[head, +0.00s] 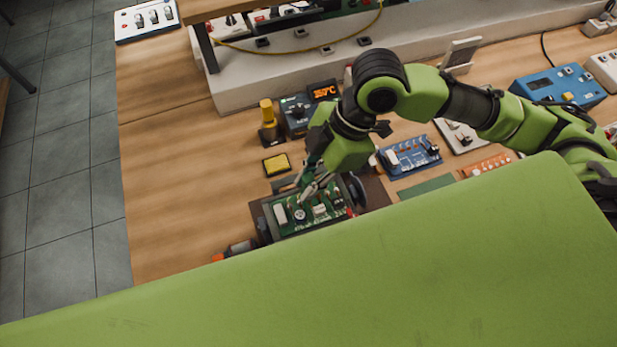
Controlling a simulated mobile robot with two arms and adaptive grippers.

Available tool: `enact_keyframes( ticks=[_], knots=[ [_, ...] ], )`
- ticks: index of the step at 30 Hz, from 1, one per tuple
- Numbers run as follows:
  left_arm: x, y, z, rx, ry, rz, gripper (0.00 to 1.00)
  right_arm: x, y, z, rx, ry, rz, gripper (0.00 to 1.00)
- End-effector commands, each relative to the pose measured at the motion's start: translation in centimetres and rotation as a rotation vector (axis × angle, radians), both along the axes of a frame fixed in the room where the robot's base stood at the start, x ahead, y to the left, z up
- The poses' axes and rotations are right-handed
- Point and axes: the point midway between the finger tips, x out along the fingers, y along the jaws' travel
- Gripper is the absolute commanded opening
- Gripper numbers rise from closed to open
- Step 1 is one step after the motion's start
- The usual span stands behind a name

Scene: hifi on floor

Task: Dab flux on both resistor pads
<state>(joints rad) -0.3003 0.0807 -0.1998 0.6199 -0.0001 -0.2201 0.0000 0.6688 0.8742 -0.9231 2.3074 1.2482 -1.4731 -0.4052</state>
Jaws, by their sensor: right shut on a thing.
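A green circuit board (284,218) lies on a dark mat or holder on the wooden bench, with white and dark components on it. The resistor pads are too small to make out. My right gripper (312,184) comes in from the right and is just above the far edge of the board. It is shut on a slim thing that points down at the board; the gripper mostly hides it, so I cannot tell whether it is the flux tool or whether its tip touches. My left gripper is not in view.
A yellow-handled tool in a stand (267,112), a soldering station with an orange display (323,92) and a yellow tin (277,164) stand behind the board. A blue board (409,155) lies to the right.

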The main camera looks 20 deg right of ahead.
Motion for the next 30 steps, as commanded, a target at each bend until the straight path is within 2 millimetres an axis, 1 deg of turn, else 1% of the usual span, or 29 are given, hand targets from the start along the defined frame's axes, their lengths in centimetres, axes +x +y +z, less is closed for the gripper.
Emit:
enact_keyframes(
  ticks=[14, 30],
  knots=[
    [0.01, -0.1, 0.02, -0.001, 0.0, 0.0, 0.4, -0.01, 0.0, -0.1, 0.0, 0.0, 0.0, 0.0],
    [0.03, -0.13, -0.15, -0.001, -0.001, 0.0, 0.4, -0.01, -0.01, -0.75, 0.0, 0.0, 0.0, 0.0]
  ],
)
